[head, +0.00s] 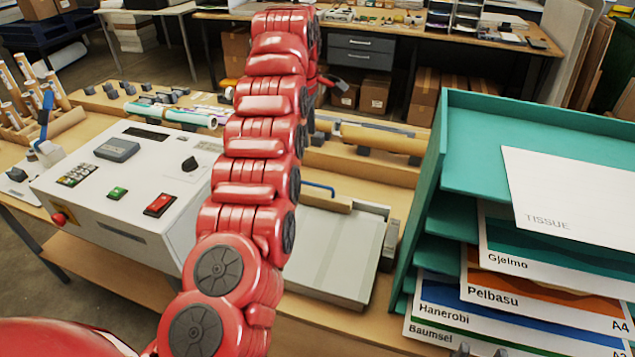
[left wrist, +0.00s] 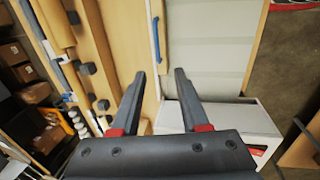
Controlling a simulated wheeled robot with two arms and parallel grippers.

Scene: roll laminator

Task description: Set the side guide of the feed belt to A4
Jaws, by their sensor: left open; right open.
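The grey feed belt (head: 330,252) lies right of the white laminator (head: 115,185) in the head view, partly hidden by my left arm. A wooden side guide (head: 335,204) with a blue handle (head: 318,187) lies along its far edge. In the left wrist view the blue handle (left wrist: 155,40) stands beside the pale belt (left wrist: 210,45). My left gripper (left wrist: 158,82) is open and empty, with the handle beyond its fingertips and apart from them. No A4 mark on the belt is readable. Two dark fingertips of my right gripper (head: 482,352) show at the bottom edge, apart from the guide.
A teal shelf rack (head: 480,140) with labelled sheets stands close right of the belt. Rolls (head: 380,138) lie behind the belt. The laminator panel has a red switch (head: 160,204) and a dark knob (head: 190,164). The belt's front part is clear.

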